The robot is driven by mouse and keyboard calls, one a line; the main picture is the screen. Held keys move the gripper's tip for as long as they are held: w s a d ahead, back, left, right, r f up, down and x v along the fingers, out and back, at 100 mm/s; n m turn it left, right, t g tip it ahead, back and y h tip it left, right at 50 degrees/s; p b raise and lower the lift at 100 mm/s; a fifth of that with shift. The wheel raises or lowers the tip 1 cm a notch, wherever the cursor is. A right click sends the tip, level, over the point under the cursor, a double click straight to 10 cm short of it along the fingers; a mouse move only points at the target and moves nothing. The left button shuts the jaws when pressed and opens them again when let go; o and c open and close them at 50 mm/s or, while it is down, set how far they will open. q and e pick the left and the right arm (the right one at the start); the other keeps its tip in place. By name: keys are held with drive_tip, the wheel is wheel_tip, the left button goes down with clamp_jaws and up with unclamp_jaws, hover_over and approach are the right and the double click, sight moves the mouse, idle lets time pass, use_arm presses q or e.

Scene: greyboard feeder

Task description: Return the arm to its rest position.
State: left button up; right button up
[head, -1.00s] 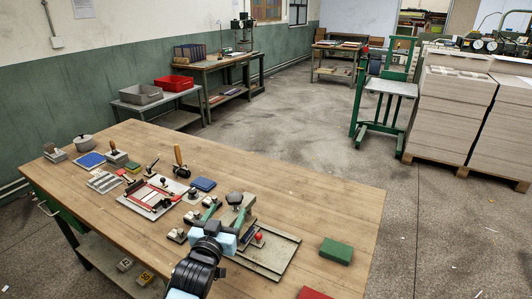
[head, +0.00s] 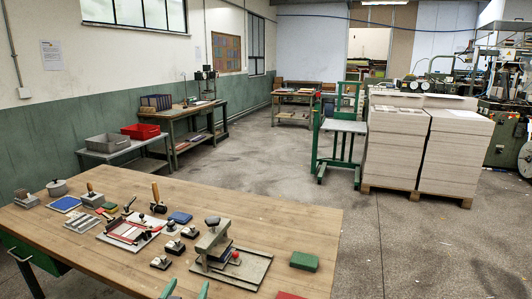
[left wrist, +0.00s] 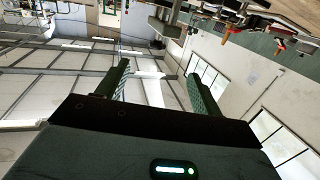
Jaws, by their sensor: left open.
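My left gripper (head: 186,292) shows only as two green fingertips at the bottom edge of the head view, in front of the wooden table (head: 300,225). The fingertips are apart with nothing between them. In the left wrist view my left gripper (left wrist: 158,72) is open and empty, its two green fingers pointing away from the camera towards the room. The rest of my left arm is out of the head view. My right gripper is not in view.
On the table stand a grey-and-green press on a metal plate (head: 258,270), several stamps, a red-framed board (head: 118,228), a blue pad (head: 66,204) and a green block (head: 304,261). A red block (head: 290,296) lies at the bottom edge. Board stacks (head: 392,150) stand beyond open floor.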

use_arm(q)
drive_tip(key=s+f+g, duration=0.2)
drive_tip(key=s+f, duration=0.4)
drive_tip(key=f, duration=0.3)
drive_tip(key=s+f+g, duration=0.2)
drive_tip(key=s+f, duration=0.3)
drive_tip(key=s, duration=0.4)
drive_tip(key=s+a+f+g, duration=0.1)
drive_tip(key=s+f, duration=0.3)
drive_tip(key=s, duration=0.5)
drive_tip(key=s+f+m+g, duration=0.1)
drive_tip(key=s+f+g, duration=0.2)
drive_tip(key=s, duration=0.7)
wheel_tip(320, 180, down, 3)
drive_tip(key=shift+a+r+h, duration=0.15)
drive_tip(key=shift+h, duration=0.25)
